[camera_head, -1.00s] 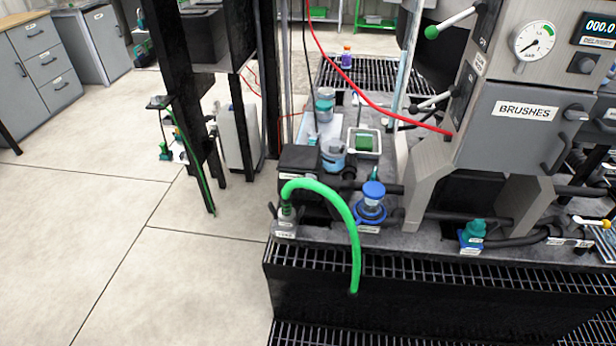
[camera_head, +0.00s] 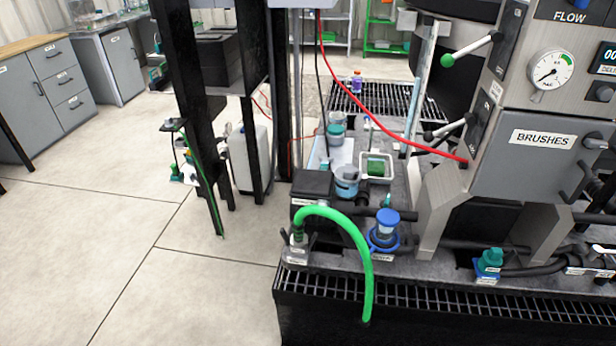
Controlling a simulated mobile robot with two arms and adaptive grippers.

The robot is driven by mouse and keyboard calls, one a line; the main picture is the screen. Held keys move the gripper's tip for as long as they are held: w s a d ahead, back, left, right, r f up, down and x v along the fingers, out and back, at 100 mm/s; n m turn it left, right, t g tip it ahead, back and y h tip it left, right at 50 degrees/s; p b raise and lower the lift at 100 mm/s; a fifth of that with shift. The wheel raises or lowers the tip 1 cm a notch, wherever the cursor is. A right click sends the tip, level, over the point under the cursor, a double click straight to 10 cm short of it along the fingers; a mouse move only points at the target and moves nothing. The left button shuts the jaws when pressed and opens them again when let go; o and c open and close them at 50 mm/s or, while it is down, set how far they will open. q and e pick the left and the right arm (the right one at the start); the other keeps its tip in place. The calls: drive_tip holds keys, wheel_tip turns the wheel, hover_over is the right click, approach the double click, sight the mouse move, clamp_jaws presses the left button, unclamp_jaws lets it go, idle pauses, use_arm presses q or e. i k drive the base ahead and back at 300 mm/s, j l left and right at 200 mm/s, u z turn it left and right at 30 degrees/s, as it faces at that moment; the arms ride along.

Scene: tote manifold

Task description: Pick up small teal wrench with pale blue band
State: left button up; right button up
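I cannot make out a small teal wrench with a pale blue band. A small teal piece (camera_head: 386,201) stands behind the blue-capped fitting (camera_head: 387,222), too small to identify. A teal fitting (camera_head: 489,260) sits at the lower right of the bench and does not look like a wrench. Neither of my grippers is in view.
A green hose (camera_head: 352,232) arches over the grated front edge (camera_head: 430,297). A pale tray (camera_head: 388,158) with green contents and a light-blue container (camera_head: 346,182) stand behind it. The grey BRUSHES panel (camera_head: 535,165) rises at right. Open floor (camera_head: 90,240) lies left.

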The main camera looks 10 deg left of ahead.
sight(325, 162)
drive_tip(key=i+j+u, duration=0.15)
drive_tip(key=j+u, duration=0.25)
drive_tip(key=i+j+u, duration=0.15)
drive_tip(key=u, duration=0.25)
drive_tip(key=i+j+u, duration=0.2)
drive_tip(key=u, duration=0.15)
drive_tip(key=i+j+u, duration=0.15)
drive_tip(key=u, duration=0.25)
drive_tip(key=i+j+u, duration=0.2)
drive_tip(key=i, duration=0.25)
drive_tip(key=i+u, duration=0.15)
drive_tip(key=i, duration=0.25)
drive_tip(key=i+z, duration=0.25)
drive_tip(key=z, duration=0.15)
drive_tip(key=i+z, duration=0.2)
drive_tip(key=z, duration=0.2)
drive_tip(key=i+j+z, duration=0.15)
drive_tip(key=z, duration=0.25)
drive_tip(key=i, duration=0.05)
